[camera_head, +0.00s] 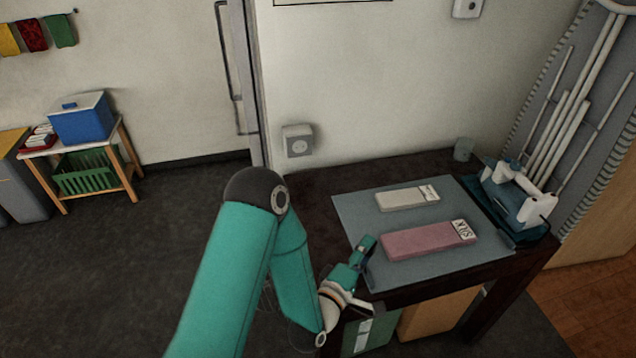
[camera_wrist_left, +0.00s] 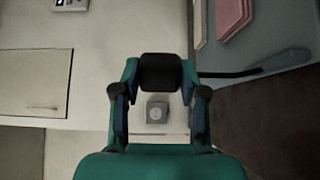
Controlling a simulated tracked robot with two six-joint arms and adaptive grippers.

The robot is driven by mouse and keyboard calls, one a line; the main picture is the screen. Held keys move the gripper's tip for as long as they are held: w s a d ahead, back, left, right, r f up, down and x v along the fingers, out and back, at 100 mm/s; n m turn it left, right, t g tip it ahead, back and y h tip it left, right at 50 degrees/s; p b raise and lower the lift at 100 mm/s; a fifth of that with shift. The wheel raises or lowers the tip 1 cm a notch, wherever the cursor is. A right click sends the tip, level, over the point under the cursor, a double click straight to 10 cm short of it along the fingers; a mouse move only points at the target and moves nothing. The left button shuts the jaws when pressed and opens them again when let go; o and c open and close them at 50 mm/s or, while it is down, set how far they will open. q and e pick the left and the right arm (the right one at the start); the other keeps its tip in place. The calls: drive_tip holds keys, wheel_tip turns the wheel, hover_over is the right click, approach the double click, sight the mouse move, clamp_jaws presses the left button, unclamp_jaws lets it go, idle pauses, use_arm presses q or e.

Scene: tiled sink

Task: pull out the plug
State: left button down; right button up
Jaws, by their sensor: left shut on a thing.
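My left gripper (camera_head: 367,243) is over the near left corner of the table. In the left wrist view, the gripper (camera_wrist_left: 159,72) is shut on a dark block, which looks like the plug (camera_wrist_left: 160,78). The plug is too small to make out in the head view. My right gripper is out of view.
A grey mat (camera_head: 355,222) on the dark table bears a white block (camera_head: 405,198) and a pink block (camera_head: 425,241). A blue holder (camera_head: 518,200) stands at the right, a cup (camera_head: 463,149) at the back. Boxes stand below.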

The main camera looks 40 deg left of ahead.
use_arm(q)
drive_tip(key=shift+d, duration=0.2)
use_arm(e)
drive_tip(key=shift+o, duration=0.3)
use_arm(q)
drive_tip(key=shift+w, duration=0.15)
use_arm(e)
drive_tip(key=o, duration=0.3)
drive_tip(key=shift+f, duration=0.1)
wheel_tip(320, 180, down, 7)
drive_tip(key=b, duration=0.7)
use_arm(q)
drive_tip(key=w+a+f+n+g+y+b, duration=0.25)
drive_tip(key=w+a+n+y+b, duration=0.5)
drive_tip(key=a+n, duration=0.5)
drive_tip(key=w+a+r+n+g+y+b, duration=0.1)
drive_tip(key=a+n+g+y+b, duration=0.1)
drive_tip(key=a+n+b, duration=0.3)
drive_tip(key=w+a+r+n+g+y+b, duration=0.1)
drive_tip(key=a+n+y+b, duration=0.3)
drive_tip(key=n, duration=0.6)
drive_tip(key=shift+w+a+g+b, duration=0.45)
drive_tip(key=shift+w+a+b, duration=0.15)
drive_tip(key=shift+a, duration=0.25)
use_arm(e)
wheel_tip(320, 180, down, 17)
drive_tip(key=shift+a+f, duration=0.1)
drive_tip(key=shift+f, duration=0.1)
